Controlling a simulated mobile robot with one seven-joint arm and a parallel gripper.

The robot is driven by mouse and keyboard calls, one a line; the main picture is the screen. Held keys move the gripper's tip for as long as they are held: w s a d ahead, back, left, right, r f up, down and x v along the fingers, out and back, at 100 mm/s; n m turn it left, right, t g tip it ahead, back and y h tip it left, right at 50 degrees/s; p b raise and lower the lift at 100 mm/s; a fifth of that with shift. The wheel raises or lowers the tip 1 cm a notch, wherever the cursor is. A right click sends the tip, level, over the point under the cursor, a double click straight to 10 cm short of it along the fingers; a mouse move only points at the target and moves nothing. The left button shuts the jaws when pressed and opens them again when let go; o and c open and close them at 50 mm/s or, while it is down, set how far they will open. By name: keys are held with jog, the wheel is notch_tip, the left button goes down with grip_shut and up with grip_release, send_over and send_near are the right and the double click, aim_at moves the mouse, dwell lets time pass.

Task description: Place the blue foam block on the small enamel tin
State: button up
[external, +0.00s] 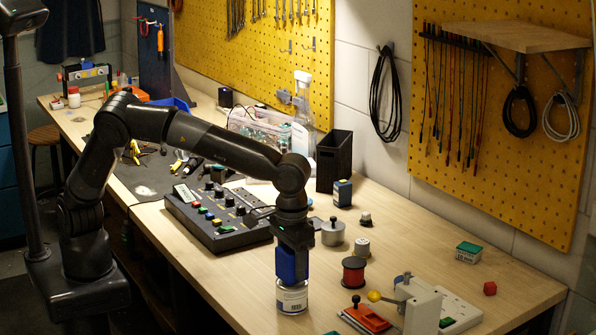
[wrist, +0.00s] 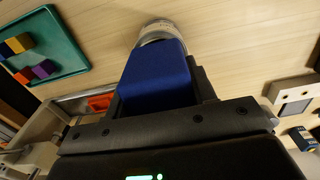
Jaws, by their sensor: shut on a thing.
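The blue foam block (external: 287,265) is held in my gripper (external: 294,250), which points straight down. In the wrist view, the blue block (wrist: 155,78) sits between the two dark fingers of my gripper (wrist: 160,85). Directly below the block stands a small pale tin with a printed label (external: 292,298), upright near the bench's front edge. The tin's rim and side (wrist: 157,31) show just past the block's end in the wrist view. The block's lower end meets the tin's top in the picture; I cannot tell whether they touch or a small gap remains.
A red spool (external: 353,272) and a metal pot with a knob (external: 332,233) stand right of and behind the tin. A red clamp-like tool (external: 366,318) lies at the right front. The control box (external: 215,212) is to the left. A green tray (wrist: 66,50) holds several coloured cubes.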

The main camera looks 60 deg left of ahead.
jog(key=shift+f, duration=0.25)
jog(key=shift+f, duration=0.2)
jog(key=o, duration=1)
jog(key=shift+c, duration=0.2)
notch_tip(320, 180, up, 12)
jog(key=shift+r, duration=0.2)
